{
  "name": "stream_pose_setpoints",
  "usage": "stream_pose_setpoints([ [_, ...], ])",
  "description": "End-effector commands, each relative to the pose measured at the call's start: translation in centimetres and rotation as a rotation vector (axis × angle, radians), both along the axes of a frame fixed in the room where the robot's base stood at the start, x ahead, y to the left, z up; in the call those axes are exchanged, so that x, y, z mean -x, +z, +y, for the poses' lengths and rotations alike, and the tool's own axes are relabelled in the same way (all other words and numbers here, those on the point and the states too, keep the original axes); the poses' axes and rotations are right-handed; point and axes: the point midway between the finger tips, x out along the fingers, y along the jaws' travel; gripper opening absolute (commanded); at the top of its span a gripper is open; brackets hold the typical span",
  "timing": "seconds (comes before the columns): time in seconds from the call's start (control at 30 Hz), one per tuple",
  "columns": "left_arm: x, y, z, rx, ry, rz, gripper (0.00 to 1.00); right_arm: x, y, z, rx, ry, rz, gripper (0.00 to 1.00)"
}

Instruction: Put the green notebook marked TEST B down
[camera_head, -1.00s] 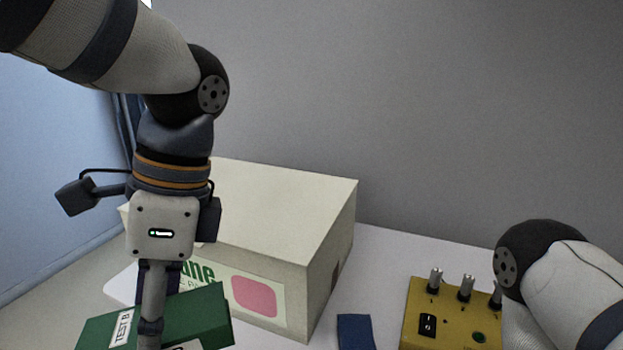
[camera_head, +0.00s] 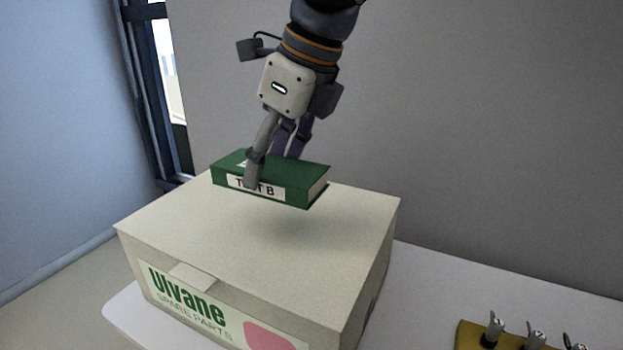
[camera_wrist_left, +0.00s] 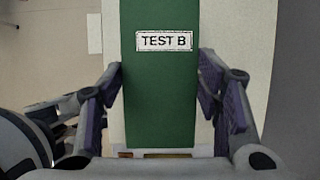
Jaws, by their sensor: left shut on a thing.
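The green notebook (camera_head: 305,184) has a white TEST B label on its spine. My left gripper (camera_head: 270,168) is shut on it and holds it roughly level over the cream box (camera_head: 180,238). A soft shadow on the box lid lies below and right of the notebook, which looks slightly above the lid. In the left wrist view the notebook (camera_wrist_left: 158,95) is between the two fingers of my left gripper (camera_wrist_left: 160,88), its label facing the camera. My right gripper is not in view.
The box stands on a white table (camera_head: 430,290) and carries a Ulvane spare parts label. A yellow device (camera_head: 468,338) with several knobs is at the lower right. A grey wall rises behind, and a window (camera_head: 160,90) is at the left.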

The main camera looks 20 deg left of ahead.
Motion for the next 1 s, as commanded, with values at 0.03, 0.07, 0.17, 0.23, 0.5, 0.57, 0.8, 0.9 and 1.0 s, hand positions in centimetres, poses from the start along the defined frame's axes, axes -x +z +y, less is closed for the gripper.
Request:
stream_pose_setpoints([
  [0.03, -1.4, -0.8, 0.3, -0.002, -0.007, 0.003, 0.25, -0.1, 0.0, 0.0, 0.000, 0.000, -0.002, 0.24],
  [0.07, -2.0, -1.5, 0.6, -0.002, -0.009, 0.005, 0.25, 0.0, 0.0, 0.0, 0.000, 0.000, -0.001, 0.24],
  [0.17, -3.6, -3.8, 1.4, -0.004, -0.009, 0.007, 0.25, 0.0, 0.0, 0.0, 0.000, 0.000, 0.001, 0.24],
  [0.23, -4.4, -4.9, 1.9, -0.002, -0.008, 0.006, 0.25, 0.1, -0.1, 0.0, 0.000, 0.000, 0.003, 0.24],
  [0.5, -5.8, -9.0, 2.6, -0.002, -0.008, 0.006, 0.25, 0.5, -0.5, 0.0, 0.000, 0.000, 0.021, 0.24],
  [0.57, -5.8, -9.5, 2.6, -0.003, -0.009, 0.002, 0.25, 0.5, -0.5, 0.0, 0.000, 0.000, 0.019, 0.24],
  [0.8, -5.8, -9.7, 2.6, -0.002, -0.009, 0.000, 0.25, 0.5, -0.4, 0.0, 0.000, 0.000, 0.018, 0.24],
  [0.9, -5.8, -9.9, 2.6, -0.002, -0.007, 0.001, 0.25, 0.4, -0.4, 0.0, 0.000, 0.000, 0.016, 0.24],
  [1.0, -5.8, -10.0, 2.6, -0.002, -0.007, 0.001, 0.78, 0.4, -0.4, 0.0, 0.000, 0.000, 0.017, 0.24],
])
